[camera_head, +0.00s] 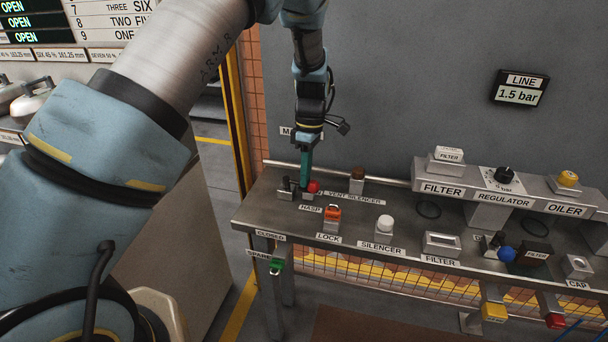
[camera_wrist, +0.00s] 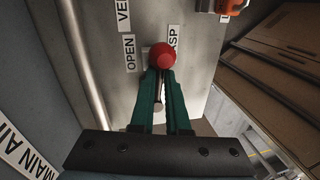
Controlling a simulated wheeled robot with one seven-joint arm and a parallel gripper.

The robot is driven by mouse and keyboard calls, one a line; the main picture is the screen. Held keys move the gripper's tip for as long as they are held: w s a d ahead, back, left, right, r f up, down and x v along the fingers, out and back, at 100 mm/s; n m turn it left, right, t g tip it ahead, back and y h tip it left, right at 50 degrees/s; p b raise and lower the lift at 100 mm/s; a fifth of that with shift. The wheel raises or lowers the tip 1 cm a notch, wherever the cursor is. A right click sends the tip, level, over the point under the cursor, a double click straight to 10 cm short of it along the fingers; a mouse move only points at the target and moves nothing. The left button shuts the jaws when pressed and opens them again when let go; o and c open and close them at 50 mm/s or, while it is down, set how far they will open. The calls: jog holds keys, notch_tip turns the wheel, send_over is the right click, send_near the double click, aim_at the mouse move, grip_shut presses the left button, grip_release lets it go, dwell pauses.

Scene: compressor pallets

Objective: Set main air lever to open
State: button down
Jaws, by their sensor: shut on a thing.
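The main air lever has a red ball knob (camera_head: 313,187) at the left end of the bench, beside a dark upright piece. In the wrist view the red knob (camera_wrist: 162,55) sits at the tips of my gripper (camera_wrist: 161,76), near an OPEN label (camera_wrist: 129,53) and a partly covered HASP label (camera_wrist: 174,38). My gripper (camera_head: 304,187) points down with its green fingers shut on the lever. The fingers hide much of the lever's arm, so its exact angle is hard to tell. A CLOSED label (camera_head: 270,236) is on the bench's front left edge.
A rail (camera_head: 340,176) runs along the back. The wall display (camera_head: 520,88) reads LINE 1.5 bar. Filter, regulator and oiler stand at right.

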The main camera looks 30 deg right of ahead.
jog(key=shift+s+d+f+n, duration=0.2)
jog(key=shift+s+d+n, duration=0.1)
jog(key=c, duration=0.9)
grip_release()
jog(key=shift+d, duration=0.1)
jog(key=shift+w+r, duration=0.1)
jog(key=shift+w, duration=0.05)
jog(key=r, duration=0.3)
jog(key=w+d+r+b, duration=0.1)
jog(key=r, duration=0.3)
jog(key=r+b, duration=0.1)
jog(key=r, duration=0.2)
jog(key=shift+w+d+r, duration=0.15)
jog(key=shift+w+r, duration=0.15)
